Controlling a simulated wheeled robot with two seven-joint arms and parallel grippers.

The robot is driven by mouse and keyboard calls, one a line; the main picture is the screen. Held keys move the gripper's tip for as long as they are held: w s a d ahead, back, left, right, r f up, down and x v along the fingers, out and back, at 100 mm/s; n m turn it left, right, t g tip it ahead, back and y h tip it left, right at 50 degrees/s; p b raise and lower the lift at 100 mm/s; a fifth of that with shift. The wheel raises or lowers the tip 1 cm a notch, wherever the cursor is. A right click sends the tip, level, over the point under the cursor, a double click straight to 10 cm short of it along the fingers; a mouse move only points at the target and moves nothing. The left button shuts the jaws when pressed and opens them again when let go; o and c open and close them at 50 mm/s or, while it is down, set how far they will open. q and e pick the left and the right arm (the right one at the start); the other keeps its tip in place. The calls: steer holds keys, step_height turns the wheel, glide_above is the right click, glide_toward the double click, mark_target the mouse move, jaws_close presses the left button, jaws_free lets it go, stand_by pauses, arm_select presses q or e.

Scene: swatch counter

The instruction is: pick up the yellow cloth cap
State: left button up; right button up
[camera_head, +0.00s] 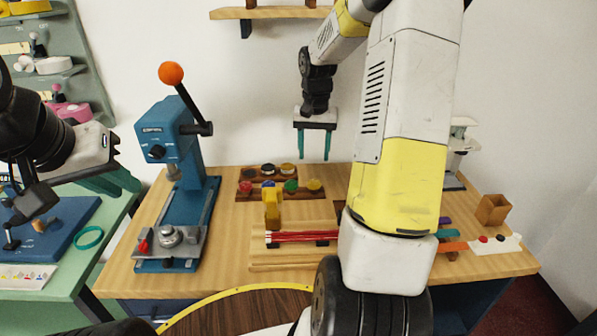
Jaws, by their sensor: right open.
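The yellow cloth cap (314,185) looks like a small round yellow disc at the right end of the front row in a brown wooden tray (240,198) on the counter. My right gripper (314,158) hangs with its teal fingers pointing down, spread apart and empty, in front of the white wall and above the back of the tray. It is apart from the cap. My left gripper (122,181) is at the left, over the green table side; its teal fingers overlap in view, so its opening is unclear.
Red, blue and green caps (291,186) sit beside the yellow one. A yellow upright piece (272,208) stands just in front. A blue lever press (165,140) stands to the left. My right arm hides part of the counter (220,270).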

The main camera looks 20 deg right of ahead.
mark_target(314, 182)
steer(key=f, duration=0.6)
steer(key=w+f, duration=0.1)
steer(key=f, duration=0.3)
steer(key=shift+d, duration=0.4)
steer(key=shift+c, duration=0.3)
steer(key=c, duration=0.5)
